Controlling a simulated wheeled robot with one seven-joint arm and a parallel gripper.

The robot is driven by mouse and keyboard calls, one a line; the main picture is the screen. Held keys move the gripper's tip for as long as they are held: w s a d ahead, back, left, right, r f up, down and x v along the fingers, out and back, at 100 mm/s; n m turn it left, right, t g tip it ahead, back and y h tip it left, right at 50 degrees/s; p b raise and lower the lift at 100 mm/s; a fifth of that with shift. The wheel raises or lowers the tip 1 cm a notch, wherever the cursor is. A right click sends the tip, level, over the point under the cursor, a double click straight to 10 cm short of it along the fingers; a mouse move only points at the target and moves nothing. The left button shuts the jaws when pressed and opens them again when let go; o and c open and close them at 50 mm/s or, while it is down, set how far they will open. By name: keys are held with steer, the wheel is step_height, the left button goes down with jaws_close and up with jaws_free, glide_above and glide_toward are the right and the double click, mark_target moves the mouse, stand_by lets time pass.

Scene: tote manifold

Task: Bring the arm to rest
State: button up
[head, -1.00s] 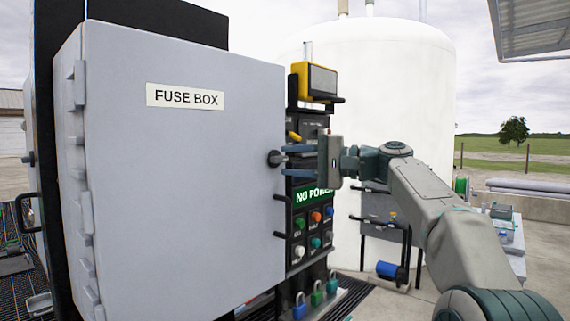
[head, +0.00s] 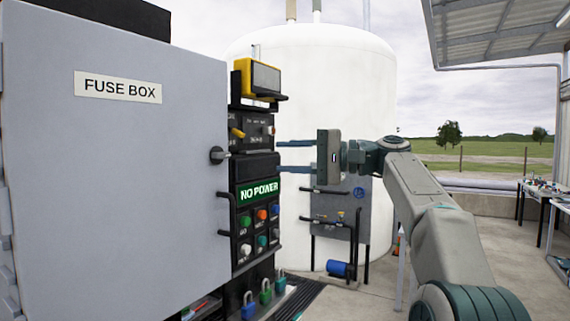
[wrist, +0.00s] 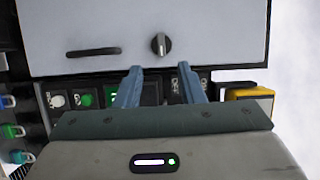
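My gripper (head: 281,157) is held out level at the end of my raised arm, with its two blue fingers pointing left toward the fuse box. The fingers are apart with nothing between them. In the wrist view my gripper (wrist: 164,70) also shows its fingers spread and empty. The grey fuse box door (head: 110,190) stands at the left, and its dark knob (head: 217,155) is left of my fingertips with a gap between. The knob also shows in the wrist view (wrist: 160,44), beyond the fingertips.
A control panel with a green "NO POWER" sign (head: 258,191) and several coloured buttons stands beside the door. A white tank (head: 340,90) stands behind. A table (head: 540,190) is at the far right. Open floor lies around my arm's right side.

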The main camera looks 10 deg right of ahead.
steer(key=s+a+f+m+h, duration=0.1)
steer(key=s+a+f+h, duration=0.25)
steer(key=f, duration=0.55)
steer(key=s+a+f+m+h, duration=0.1)
steer(key=s+a+f+h, duration=0.15)
steer(key=f+h, duration=0.45)
steer(key=s+d+f+n+h, duration=0.2)
steer(key=s+d+f, duration=0.3)
steer(key=s+f, duration=0.7)
steer(key=s+d+f+n+g+h, duration=0.1)
steer(key=s+d+f+n+h, duration=0.2)
steer(key=s+f, duration=0.9)
steer(key=d+f+h, duration=0.2)
steer(key=d+f, duration=0.1)
steer(key=f, duration=0.1)
steer(key=shift+s, duration=0.2)
